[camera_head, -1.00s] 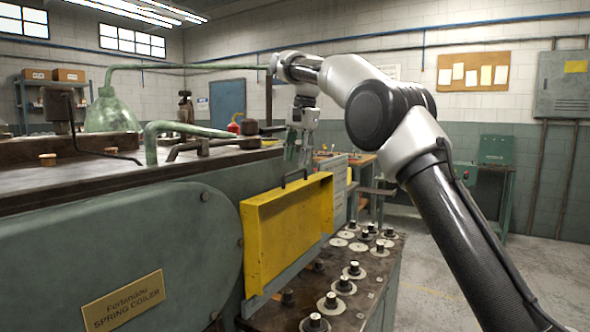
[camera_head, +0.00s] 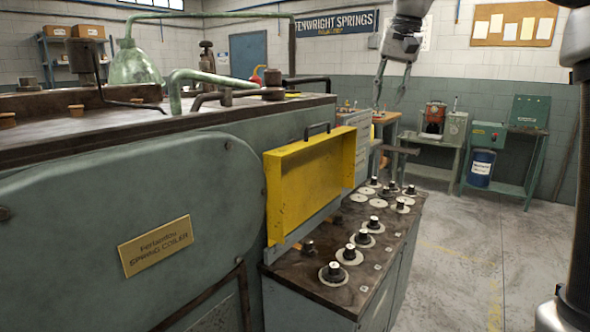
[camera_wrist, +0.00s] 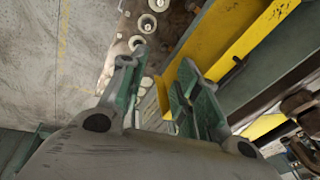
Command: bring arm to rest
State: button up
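My gripper (camera_head: 391,88) hangs fingers down in the upper right of the head view, in the air in front of the back wall. In the wrist view its two green-padded fingers (camera_wrist: 164,78) stand apart with nothing between them, so it is open and empty. The wrist view looks down past the fingers at the floor, the dial panel and the yellow guard. My upper arm is largely out of the head view, with dark links at the right edge.
The green spring coiler (camera_head: 120,205) fills the left, with an upright yellow guard (camera_head: 310,190). Its panel (camera_head: 325,287) carries several black knobs. A bench with a red machine (camera_head: 434,118), a blue drum (camera_head: 481,167) and a green stand (camera_head: 528,112) are behind. Floor (camera_head: 450,265) is clear at right.

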jog(key=s+d+f+n+t, duration=0.1)
jog(key=s+d+f, duration=0.25)
jog(key=s, duration=0.45)
jog(key=s+d+f+n, duration=0.1)
jog(key=s+d+f, duration=0.1)
jog(key=s+d, duration=0.4)
jog(key=s+d+f+n+t+h, duration=0.1)
jog(key=s+d+f, duration=0.3)
jog(key=s+f, duration=1)
jog(key=s+n, duration=0.1)
jog(key=s, duration=0.1)
jog(key=shift+s+n, duration=0.3)
